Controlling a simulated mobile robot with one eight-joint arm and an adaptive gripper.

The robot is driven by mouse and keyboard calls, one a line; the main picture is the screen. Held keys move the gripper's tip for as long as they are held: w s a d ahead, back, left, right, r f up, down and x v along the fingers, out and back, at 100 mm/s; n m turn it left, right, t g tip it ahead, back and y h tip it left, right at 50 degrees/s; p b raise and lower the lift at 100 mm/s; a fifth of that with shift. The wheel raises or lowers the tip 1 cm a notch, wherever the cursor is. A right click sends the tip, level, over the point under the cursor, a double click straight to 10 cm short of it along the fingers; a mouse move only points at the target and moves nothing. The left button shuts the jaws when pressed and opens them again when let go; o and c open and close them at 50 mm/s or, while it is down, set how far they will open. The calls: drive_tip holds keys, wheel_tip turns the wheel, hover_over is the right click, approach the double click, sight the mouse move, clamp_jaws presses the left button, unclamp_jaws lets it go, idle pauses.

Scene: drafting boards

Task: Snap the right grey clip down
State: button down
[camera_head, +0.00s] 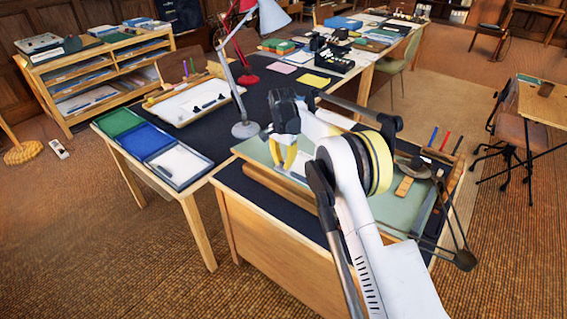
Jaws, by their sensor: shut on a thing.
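My gripper (285,166) has yellow fingers pointing down over the left part of the pale green drafting board (256,150). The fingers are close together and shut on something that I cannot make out. I see no grey clip clearly; the fingers and my white arm cover part of the board. The board lies on the near desk, and its right part (408,212) shows past my arm.
A grey desk lamp (245,129) stands just left of my gripper. A blue-and-white tray (180,165) and a green one (118,122) lie on the desk to the left. Pens (444,140) stand at the board's right. Bare dark desktop (262,205) shows in front.

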sight(283, 162)
drive_tip(key=c, duration=1.4)
unclamp_jaws()
wheel_tip(283, 162, up, 12)
drive_tip(key=shift+s+a, duration=0.15)
